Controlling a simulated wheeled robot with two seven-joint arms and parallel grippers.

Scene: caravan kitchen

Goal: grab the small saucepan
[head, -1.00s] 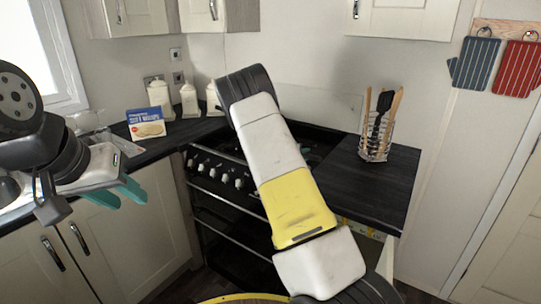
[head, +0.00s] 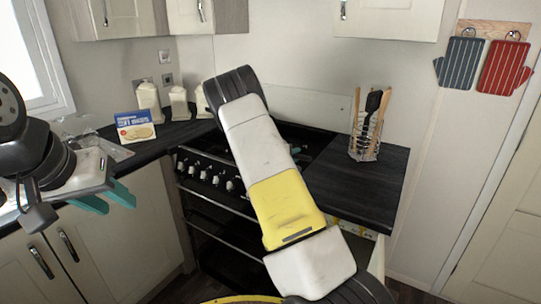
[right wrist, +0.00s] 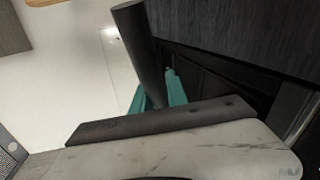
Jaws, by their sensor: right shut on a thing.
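In the right wrist view, a dark round handle (right wrist: 140,45), which I take to be the small saucepan's, stands between the teal fingers of my right gripper (right wrist: 158,96). The right gripper is shut on it. The pan's body cannot be made out in either view.
The black cooker (head: 212,175) stands between worktops. A wire utensil holder (head: 365,148) is on the right worktop (head: 360,185), otherwise clear. A blue box (head: 134,126) and white canisters (head: 180,104) stand on the left worktop. Oven mitts (head: 459,65) hang on the right wall.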

